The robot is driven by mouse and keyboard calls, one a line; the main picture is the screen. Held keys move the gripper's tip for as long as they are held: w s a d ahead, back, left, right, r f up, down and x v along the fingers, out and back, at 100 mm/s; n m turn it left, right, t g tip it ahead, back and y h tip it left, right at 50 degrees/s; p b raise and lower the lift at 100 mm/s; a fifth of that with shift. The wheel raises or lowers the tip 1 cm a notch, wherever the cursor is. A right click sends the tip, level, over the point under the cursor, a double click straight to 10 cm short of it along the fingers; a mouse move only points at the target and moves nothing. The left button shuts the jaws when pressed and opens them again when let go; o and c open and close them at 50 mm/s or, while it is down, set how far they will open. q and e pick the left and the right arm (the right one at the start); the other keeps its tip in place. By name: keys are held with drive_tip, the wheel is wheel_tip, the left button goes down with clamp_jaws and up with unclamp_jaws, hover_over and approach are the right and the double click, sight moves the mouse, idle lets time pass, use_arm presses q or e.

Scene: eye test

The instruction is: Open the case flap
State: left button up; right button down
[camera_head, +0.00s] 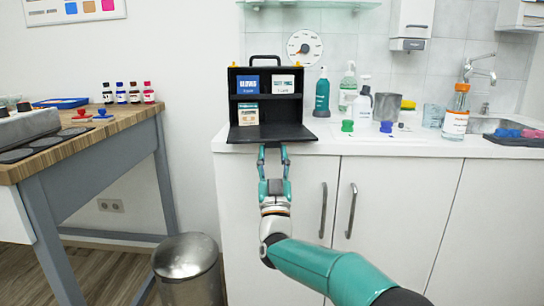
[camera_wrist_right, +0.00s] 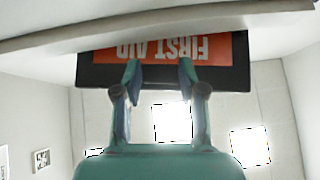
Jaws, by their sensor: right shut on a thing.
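The black case (camera_head: 232,95) with a top handle stands upright on the white counter. Its front flap (camera_head: 270,132) is folded down and lies nearly level, showing the shelves inside with small boxes on them. My right gripper (camera_head: 273,149) comes from below and in front and is shut on the flap at its front edge. In the right wrist view the fingers (camera_wrist_right: 160,70) stand against the flap's outer face (camera_wrist_right: 225,62), with a red FIRST AID label upside down. The fingertips are partly hidden by the flap in the head view. My left gripper is not in view.
Bottles, a metal cup (camera_head: 387,106) and coloured stamps stand on the counter (camera_head: 330,146) to the right of the case. White cabinet doors with handles (camera_head: 351,210) are below. A wooden table (camera_head: 60,140) and a metal bin (camera_head: 187,260) are at left.

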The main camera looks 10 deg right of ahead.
drive_tip(key=shift+w+a+f, duration=0.1)
drive_tip(key=shift+a+f, duration=0.25)
drive_tip(key=c, duration=0.7)
unclamp_jaws()
drive_tip(key=shift+a, duration=0.1)
drive_tip(key=shift+o, duration=0.3)
drive_tip(key=shift+r, duration=0.15)
drive_tip(key=v, duration=1.2)
